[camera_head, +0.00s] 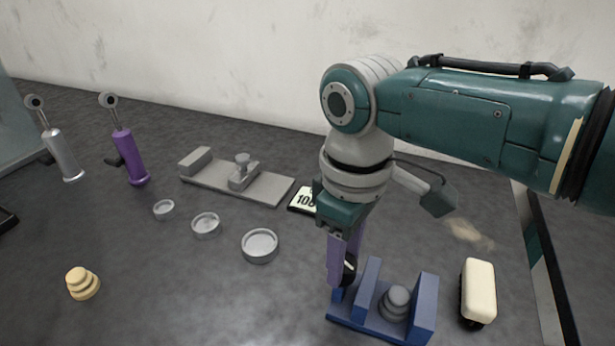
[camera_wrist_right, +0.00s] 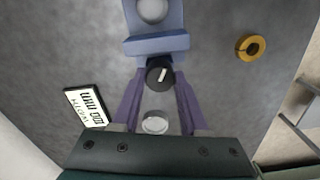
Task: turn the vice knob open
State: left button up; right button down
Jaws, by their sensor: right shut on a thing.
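The blue vice (camera_head: 425,310) stands on the dark table at the lower right of the head view, with a grey stepped round piece (camera_head: 395,302) between its upright walls. Its black knob (camera_head: 349,268) is on the side facing my right gripper (camera_head: 340,278). In the wrist view the knob (camera_wrist_right: 160,73) carries a white bar mark and sits between the purple fingertips (camera_wrist_right: 160,84), just in front of the vice's blue wall (camera_wrist_right: 156,44). The right gripper is shut on this knob; the fingers partly hide it in the head view. My left gripper is not seen.
A small number display (camera_head: 303,200) lies behind the right gripper. A cream block with a black base (camera_head: 479,283) stands right of the vice. Several shallow metal dishes (camera_head: 260,245), a grey fixture (camera_head: 262,188), a purple damper (camera_head: 129,155) and a silver one (camera_head: 64,155) stand further left.

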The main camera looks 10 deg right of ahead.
jog(key=n, duration=0.5)
jog(key=shift+n, duration=0.4)
jog(key=shift+r, duration=0.1)
jog(key=c, duration=0.7)
grip_release()
jog(key=shift+r+p, duration=0.3)
jog(key=shift+r, duration=0.05)
notch_tip(320, 180, up, 9)
jog(key=p, duration=0.2)
